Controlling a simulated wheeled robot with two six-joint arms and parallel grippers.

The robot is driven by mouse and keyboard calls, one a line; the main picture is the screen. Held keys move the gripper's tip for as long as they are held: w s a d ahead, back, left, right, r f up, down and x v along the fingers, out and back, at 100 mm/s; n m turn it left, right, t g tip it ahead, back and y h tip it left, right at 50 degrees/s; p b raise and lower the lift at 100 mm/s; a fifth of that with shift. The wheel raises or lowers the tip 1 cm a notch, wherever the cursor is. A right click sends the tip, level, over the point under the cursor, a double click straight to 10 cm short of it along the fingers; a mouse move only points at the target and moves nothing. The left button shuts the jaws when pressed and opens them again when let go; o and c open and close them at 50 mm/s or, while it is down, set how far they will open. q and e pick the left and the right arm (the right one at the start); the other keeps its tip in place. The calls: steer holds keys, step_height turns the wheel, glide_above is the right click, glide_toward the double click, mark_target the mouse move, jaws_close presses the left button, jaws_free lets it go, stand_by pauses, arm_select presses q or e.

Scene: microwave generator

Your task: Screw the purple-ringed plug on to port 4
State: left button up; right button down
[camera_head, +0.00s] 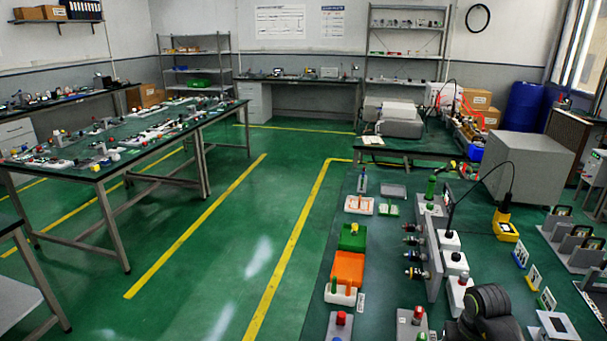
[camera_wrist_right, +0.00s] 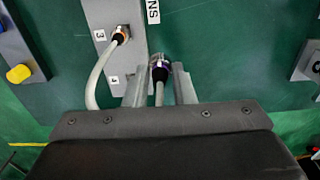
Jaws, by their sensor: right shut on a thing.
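In the right wrist view the purple-ringed plug (camera_wrist_right: 159,70) sits between the two fingers of my right gripper (camera_wrist_right: 160,84), which is shut on it. Its grey cable runs back between the fingers. The grey port panel (camera_wrist_right: 128,15) lies just left of the plug, with label 4 (camera_wrist_right: 114,80) beside the left finger. Port 4 itself is hidden, and I cannot tell whether the plug touches it. An orange-ringed plug (camera_wrist_right: 121,37) with a grey cable is at port 3. In the head view my dark right arm shows at the lower right; its fingertips are hidden. My left gripper is not in view.
The upright panel (camera_head: 434,262) stands on the green bench with several connectors on its left side. White blocks (camera_head: 450,240) stand right of it. The port 3 cable loops close to my gripper's left side.

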steer(key=shift+w+d+f, duration=0.1)
steer(key=shift+d, duration=0.05)
steer(key=shift+s+a, duration=0.25)
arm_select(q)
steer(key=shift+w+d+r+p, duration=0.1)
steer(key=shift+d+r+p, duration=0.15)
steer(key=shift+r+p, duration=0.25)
arm_select(e)
steer(key=s+a, duration=0.2)
steer(key=a, duration=0.1)
steer(key=shift+s+a+f, duration=0.2)
steer(key=shift+a, duration=0.1)
steer(key=shift+d, duration=0.1)
